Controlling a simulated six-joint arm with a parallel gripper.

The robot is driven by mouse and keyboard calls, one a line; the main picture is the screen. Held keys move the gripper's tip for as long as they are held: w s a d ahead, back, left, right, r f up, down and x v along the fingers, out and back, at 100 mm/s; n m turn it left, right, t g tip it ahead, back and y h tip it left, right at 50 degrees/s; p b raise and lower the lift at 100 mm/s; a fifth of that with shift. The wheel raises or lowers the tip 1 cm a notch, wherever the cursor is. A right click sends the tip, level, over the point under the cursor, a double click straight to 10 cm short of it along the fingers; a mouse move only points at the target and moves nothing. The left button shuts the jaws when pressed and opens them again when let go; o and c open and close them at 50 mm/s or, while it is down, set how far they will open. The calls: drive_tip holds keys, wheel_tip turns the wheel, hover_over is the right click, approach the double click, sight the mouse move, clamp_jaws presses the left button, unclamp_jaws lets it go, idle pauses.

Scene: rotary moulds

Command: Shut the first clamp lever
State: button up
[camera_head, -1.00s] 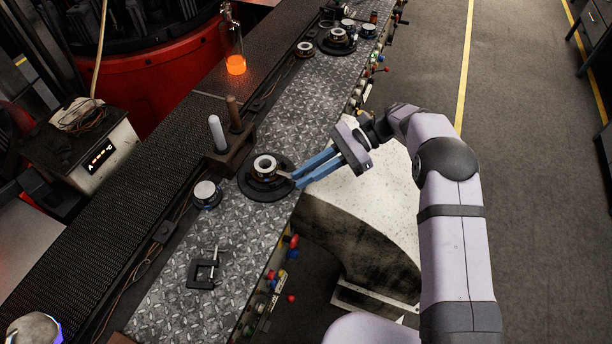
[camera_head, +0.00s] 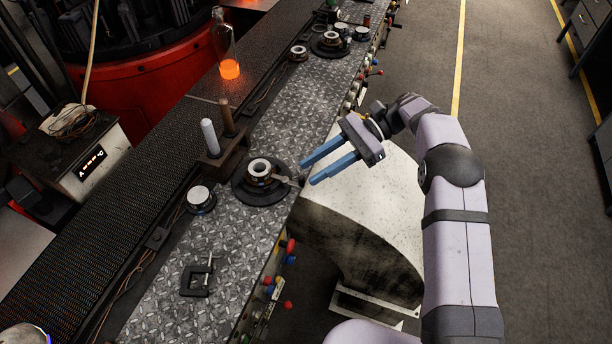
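A round dark mould base (camera_head: 243,190) with a pale metal ring (camera_head: 259,169) on top sits on the patterned metal bench, near the picture's middle. A short grey clamp lever (camera_head: 287,180) sticks out from the mould's right side towards the bench edge. Its exact angle and whether it is latched cannot be told at this size. My gripper (camera_head: 307,173) has two blue fingers, apart and parallel, with nothing between them. The fingertips are just right of the lever, seemingly clear of it.
A small round part (camera_head: 200,198) is left of the mould. Two upright rods (camera_head: 210,136) stand behind it. A second mould (camera_head: 330,44) is farther back. Coloured knobs line the right edge.

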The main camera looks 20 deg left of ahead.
drive_tip(key=shift+b+v, duration=0.35)
drive_tip(key=shift+v, duration=1.2)
drive_tip(key=s+d+f+n+t+h, duration=0.2)
drive_tip(key=s+d, duration=0.4)
drive_tip(key=d, duration=0.3)
drive_tip(key=s+d+f+n+t+h, duration=0.2)
drive_tip(key=s+d+n+t+h, duration=0.2)
drive_tip(key=d, duration=0.6)
drive_tip(key=s+d+f+n+t+h, duration=0.2)
drive_tip(key=s+d+t+h, duration=0.1)
drive_tip(key=s+d, duration=0.5)
drive_tip(key=shift+d+n+t, duration=0.4)
drive_tip(key=shift+d, duration=0.8)
